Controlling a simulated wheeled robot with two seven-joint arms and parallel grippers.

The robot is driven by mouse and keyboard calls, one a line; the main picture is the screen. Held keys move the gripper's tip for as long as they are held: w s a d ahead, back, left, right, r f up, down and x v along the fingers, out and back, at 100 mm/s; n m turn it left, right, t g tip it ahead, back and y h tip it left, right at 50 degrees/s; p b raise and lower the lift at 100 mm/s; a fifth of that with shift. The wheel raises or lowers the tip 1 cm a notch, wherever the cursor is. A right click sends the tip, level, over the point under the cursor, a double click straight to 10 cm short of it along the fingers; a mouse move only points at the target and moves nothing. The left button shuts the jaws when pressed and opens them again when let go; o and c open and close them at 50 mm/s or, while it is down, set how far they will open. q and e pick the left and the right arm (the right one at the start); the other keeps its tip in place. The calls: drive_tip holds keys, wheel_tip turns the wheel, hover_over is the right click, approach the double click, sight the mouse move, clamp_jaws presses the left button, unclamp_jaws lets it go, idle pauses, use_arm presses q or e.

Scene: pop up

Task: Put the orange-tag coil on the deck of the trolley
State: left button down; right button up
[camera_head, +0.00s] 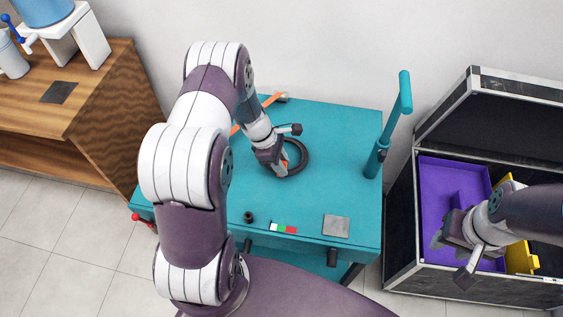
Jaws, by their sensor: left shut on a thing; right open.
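The coil (304,158) is a dark ring with a bit of orange at its left side, seen over the teal deck of the trolley (300,200). My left gripper (282,167) is shut on the coil's left side. I cannot tell whether the coil rests on the deck or hangs just above it. The gripper hides part of the ring. My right gripper (452,258) is open and empty, over the front left of the open black case (402,240) at the right.
The deck also carries an orange bar (270,101), a small black cylinder (249,217), a coloured strip (283,228) and a grey plate (336,225). The trolley's upright teal handle (392,125) stands at right. The case holds a purple tray (436,190). A wooden cabinet (120,110) stands left.

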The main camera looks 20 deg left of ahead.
use_arm(q)
drive_tip(key=shift+f, duration=0.1)
drive_tip(key=c, duration=0.9)
unclamp_jaws()
drive_tip(key=shift+a+r, duration=0.15)
drive_tip(key=shift+r, duration=0.25)
drive_tip(key=v, duration=1.1)
drive_tip(key=s+d+r+m+y, duration=0.1)
drive_tip(key=s+d+r+m, duration=0.2)
drive_tip(key=m, duration=0.4)
drive_tip(key=s+d+r+m+y+p, duration=0.1)
drive_tip(key=s+d+r+m, duration=0.2)
drive_tip(key=s+m, duration=0.2)
drive_tip(key=s+d+r+m+y+p, duration=0.1)
drive_tip(key=s+d+r+m+y, duration=0.1)
drive_tip(key=m, duration=0.7)
drive_tip(key=shift+s+d+r, duration=0.25)
drive_tip(key=shift+s+r, duration=0.05)
drive_tip(key=shift+s, duration=0.25)
drive_tip(key=shift+s+d+r, duration=0.25)
drive_tip(key=shift+s+r, duration=0.05)
drive_tip(key=shift+s, duration=0.25)
drive_tip(key=shift+s+d+r, duration=0.2)
drive_tip(key=shift+s+r, duration=0.15)
drive_tip(key=shift+s, duration=0.2)
